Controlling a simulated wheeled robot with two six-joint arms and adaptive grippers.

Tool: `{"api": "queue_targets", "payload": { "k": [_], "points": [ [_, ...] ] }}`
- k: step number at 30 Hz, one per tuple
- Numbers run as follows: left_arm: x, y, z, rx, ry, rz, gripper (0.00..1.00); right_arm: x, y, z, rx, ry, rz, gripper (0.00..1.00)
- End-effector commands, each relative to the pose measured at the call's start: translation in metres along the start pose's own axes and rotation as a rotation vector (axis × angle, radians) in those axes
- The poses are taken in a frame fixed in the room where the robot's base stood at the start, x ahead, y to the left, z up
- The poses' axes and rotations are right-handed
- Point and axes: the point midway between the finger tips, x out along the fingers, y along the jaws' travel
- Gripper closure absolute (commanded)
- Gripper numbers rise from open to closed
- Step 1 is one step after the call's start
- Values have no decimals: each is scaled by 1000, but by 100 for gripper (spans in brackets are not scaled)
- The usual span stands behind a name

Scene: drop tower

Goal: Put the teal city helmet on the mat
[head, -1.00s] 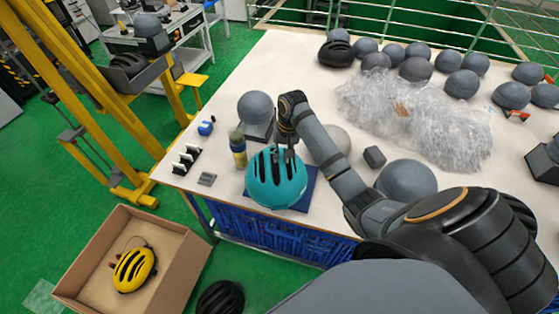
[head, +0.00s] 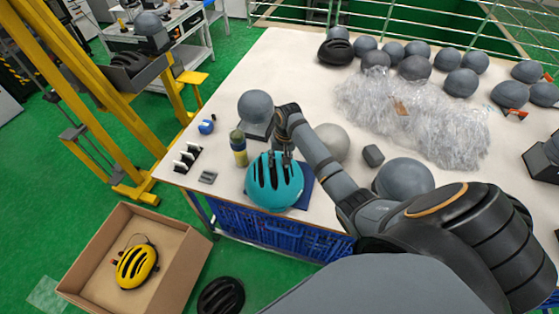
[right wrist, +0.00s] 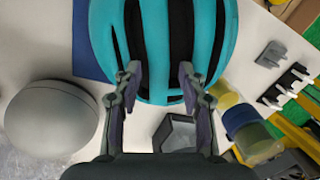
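The teal city helmet (head: 273,182) is at the front left of the table, over the dark blue mat (head: 307,186). It hides most of the mat, whose right part shows beside it. Whether the helmet touches the mat is hidden. My right gripper (head: 279,157) comes down from above onto the helmet's top. In the right wrist view its fingers (right wrist: 158,72) straddle a teal rib of the helmet (right wrist: 216,30), with the tips at the dark vents on either side. My left gripper is not in view.
A bottle with a yellow band (head: 239,148) stands close left of the helmet. A grey head form (head: 256,108) stands behind, and a pale dome (head: 333,143) is to the right. A cardboard box (head: 183,268) holding a yellow helmet (head: 136,267) is on the floor. Plastic wrap (head: 415,115) covers the right rear.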

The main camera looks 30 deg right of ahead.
Motion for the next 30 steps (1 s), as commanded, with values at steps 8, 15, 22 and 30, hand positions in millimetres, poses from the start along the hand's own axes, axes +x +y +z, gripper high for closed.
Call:
{"api": "queue_targets", "payload": {
  "k": [8,15,22,30],
  "points": [
    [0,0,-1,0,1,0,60,-1,0,0,0,1,0,55],
    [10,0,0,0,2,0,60,-37,0,-2,-1,7,-1,55],
    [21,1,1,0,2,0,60,-92,0,-2,0,6,-2,55],
    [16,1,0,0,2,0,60,-121,0,0,0,1,0,55]
  ]
}}
